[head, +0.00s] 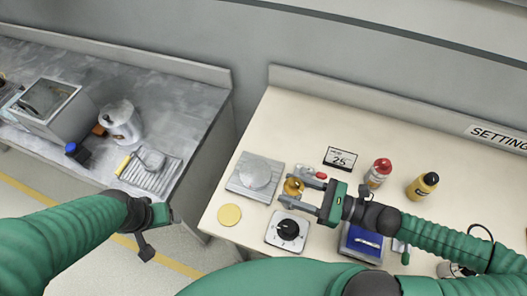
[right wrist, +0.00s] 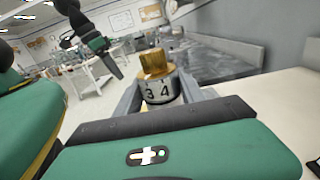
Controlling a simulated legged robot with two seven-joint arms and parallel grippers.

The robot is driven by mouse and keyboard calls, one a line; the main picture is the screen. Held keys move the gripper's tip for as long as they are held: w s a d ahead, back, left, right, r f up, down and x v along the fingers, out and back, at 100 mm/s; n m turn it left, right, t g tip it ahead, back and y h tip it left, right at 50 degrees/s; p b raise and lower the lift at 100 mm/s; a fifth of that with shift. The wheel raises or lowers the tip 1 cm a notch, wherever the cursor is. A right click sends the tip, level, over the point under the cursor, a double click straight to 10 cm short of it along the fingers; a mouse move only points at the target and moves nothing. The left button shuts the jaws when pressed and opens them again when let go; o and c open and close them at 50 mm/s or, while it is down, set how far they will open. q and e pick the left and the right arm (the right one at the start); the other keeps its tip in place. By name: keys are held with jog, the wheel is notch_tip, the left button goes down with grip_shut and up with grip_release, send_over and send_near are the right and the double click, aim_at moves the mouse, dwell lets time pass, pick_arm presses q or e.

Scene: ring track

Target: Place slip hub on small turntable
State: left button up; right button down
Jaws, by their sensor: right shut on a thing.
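The slip hub, a brass piece (head: 292,187) with a silver band, is between the fingers of my right gripper (head: 288,190), which is shut on it. In the right wrist view the hub (right wrist: 155,75) stands upright, its band marked 3 and 4. What I take as the small turntable (head: 255,173), a round grey disc on a square plate, lies just left of the hub on the cream table. The hub is apart from the disc; its height above the table is unclear. My left gripper (head: 150,232) hangs over the floor gap, apart from everything; its jaws are unclear.
A white box with a black knob (head: 288,230) sits just in front of the right gripper, and a yellow disc (head: 229,215) lies left of it. A small display (head: 340,158), red-capped bottle (head: 379,172) and yellow bottle (head: 423,186) stand behind. A grey bench (head: 190,125) is left.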

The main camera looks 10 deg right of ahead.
jog(key=w+a+f, duration=0.1)
jog(key=w+a, duration=0.1)
jog(key=w, duration=0.2)
jog(key=w+a+f, duration=0.1)
jog(key=w+a, duration=0.1)
jog(key=w, duration=0.2)
jog(key=w+a+f+b, duration=0.1)
jog(key=w+a+f, duration=0.1)
jog(key=w, duration=0.3)
jog(key=shift+w+a+f, duration=0.1)
jog(key=shift+a, duration=0.2)
jog(key=shift+w+a+f, duration=0.1)
jog(key=shift+a, duration=0.55)
jog(key=c, duration=1)
grip_release()
jog(key=shift+c, duration=0.2)
jog(key=shift+o, duration=1.4)
jog(key=shift+d, duration=0.1)
pick_arm(q)
jog(key=shift+s+a+f, duration=0.4)
jog(key=shift+s+a, duration=0.2)
jog(key=shift+a, duration=0.1)
pick_arm(e)
jog(key=shift+o, duration=0.3)
jog(key=shift+d, duration=0.4)
